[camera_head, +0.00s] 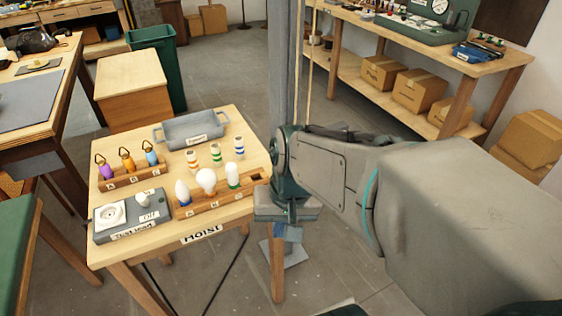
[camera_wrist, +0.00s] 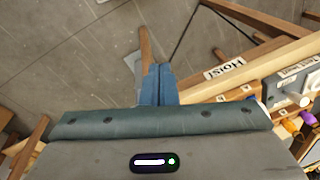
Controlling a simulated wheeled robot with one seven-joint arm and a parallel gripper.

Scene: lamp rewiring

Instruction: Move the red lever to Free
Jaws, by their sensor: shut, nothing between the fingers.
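I see no red lever and no "Free" marking in either view. My gripper (camera_head: 291,233) is at the right front corner of the small wooden table (camera_head: 232,228), pointing down, above the floor. In the wrist view its blue fingers (camera_wrist: 160,84) are together and empty, beside the table's front edge. A "Hoist" label (camera_head: 201,233) is on that front edge, and the label also shows in the wrist view (camera_wrist: 225,68). My arm hides what lies behind it on the right.
The table holds a grey tray (camera_head: 194,134), a bulb rack (camera_head: 219,199), a rack of coloured pieces (camera_head: 132,175) and a grey test unit (camera_head: 133,217). A wooden box (camera_head: 133,91) and green bin (camera_head: 160,60) stand behind. A shelved workbench (camera_head: 490,70) is at the back right.

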